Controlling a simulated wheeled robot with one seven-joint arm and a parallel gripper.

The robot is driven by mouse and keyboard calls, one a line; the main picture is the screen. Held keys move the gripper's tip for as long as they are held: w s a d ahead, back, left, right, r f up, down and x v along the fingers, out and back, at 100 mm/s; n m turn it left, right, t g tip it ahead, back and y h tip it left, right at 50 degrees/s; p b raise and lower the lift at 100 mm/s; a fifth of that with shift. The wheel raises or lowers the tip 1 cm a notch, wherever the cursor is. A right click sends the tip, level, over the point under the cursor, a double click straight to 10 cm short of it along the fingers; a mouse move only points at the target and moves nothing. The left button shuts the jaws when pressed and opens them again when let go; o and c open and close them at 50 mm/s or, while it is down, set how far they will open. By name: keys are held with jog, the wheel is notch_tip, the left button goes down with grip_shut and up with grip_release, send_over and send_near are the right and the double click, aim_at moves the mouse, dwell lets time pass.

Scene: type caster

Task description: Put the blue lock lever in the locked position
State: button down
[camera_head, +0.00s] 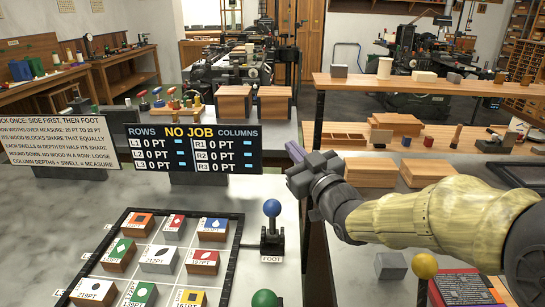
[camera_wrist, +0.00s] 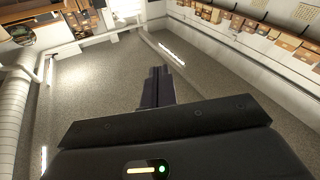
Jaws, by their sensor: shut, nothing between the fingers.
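A lever with a blue ball knob (camera_head: 272,208) stands upright on a black base at the right of the framed blocks, in the head view. A small label reading FOOT lies at its base. My gripper (camera_head: 294,151) is above and behind the knob, slightly to its right, and apart from it. Its fingers are together with nothing between them. Whether the lever is locked cannot be told.
A black frame (camera_head: 232,262) holds several coloured blocks. A green knob (camera_head: 264,299) and a yellow knob (camera_head: 425,265) stand at the front. The NO JOB display (camera_head: 193,147) and a text sign (camera_head: 62,143) stand behind. Wooden boxes (camera_head: 371,172) sit at right.

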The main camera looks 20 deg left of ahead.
jog(key=w+d+r+m+g+h+p, duration=0.1)
jog(key=w+d+m+g+h+p, duration=0.1)
jog(key=d+m+h+p, duration=0.65)
jog(key=w+d+r+m+g+h+p, duration=0.1)
jog(key=w+d+r+g+h+p, duration=0.3)
jog(key=d+p, duration=1)
jog(key=s+d+r+m+g+h+p, duration=0.1)
jog(key=s+d+p, duration=0.4)
jog(key=s, duration=0.6)
jog(key=s+d+r+m+g+h+p, duration=0.2)
jog(key=s+d+p, duration=0.4)
jog(key=s, duration=0.5)
jog(key=shift+s+d+r+g, duration=0.15)
jog(key=shift+s+d+g, duration=0.15)
jog(key=shift+d+g, duration=0.45)
jog(key=shift+d, duration=0.1)
